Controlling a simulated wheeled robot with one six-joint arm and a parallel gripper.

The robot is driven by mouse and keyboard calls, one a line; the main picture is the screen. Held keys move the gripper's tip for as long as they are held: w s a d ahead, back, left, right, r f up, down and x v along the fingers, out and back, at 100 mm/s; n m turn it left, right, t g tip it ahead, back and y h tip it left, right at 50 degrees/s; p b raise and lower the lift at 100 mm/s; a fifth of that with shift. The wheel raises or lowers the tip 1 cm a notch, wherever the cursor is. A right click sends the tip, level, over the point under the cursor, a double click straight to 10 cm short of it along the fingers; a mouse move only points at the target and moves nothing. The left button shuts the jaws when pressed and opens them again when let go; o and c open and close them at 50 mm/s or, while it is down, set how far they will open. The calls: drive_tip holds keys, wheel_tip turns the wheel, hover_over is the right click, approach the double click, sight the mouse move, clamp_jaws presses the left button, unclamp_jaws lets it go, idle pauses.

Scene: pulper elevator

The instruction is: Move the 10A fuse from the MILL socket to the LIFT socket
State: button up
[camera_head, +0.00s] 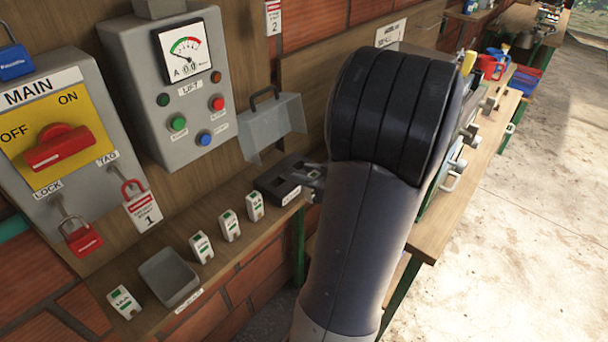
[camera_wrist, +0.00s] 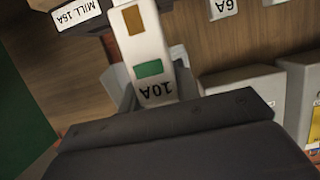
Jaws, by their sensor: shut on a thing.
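The 10A fuse (camera_wrist: 150,60), white with a green band and a brown patch, is in the middle of the wrist view. My gripper (camera_wrist: 150,85) is shut on it, with grey fingers at its sides. In the head view my gripper (camera_head: 316,180) is mostly hidden by my arm, beside the black socket block (camera_head: 279,184) on the shelf. A MILL 16A label (camera_wrist: 78,16) shows beside the fuse in the wrist view. I cannot tell whether the fuse's far end is in the socket. No LIFT socket label is readable.
Several white fuses (camera_head: 201,246) stand along the shelf, with a grey tray (camera_head: 168,278) and another fuse (camera_head: 123,301) at left. The LIFT panel (camera_head: 180,85), an open grey cover (camera_head: 271,125) and the MAIN switch box (camera_head: 60,150) are on the wall behind.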

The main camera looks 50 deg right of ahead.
drive_tip(key=shift+r+p, duration=0.1)
drive_tip(key=shift+p, duration=0.2)
hover_over(273, 179)
drive_tip(key=shift+f+p, duration=0.35)
drive_tip(key=shift+f, duration=0.15)
idle(0.3)
drive_tip(key=shift+w+f, duration=0.2)
drive_tip(key=shift+f, duration=0.05)
drive_tip(key=shift+s, duration=0.2)
idle(0.6)
drive_tip(key=shift+f+b, duration=1.05)
drive_tip(key=shift+f, duration=1.1)
idle(2.4)
drive_tip(key=o, duration=1.1)
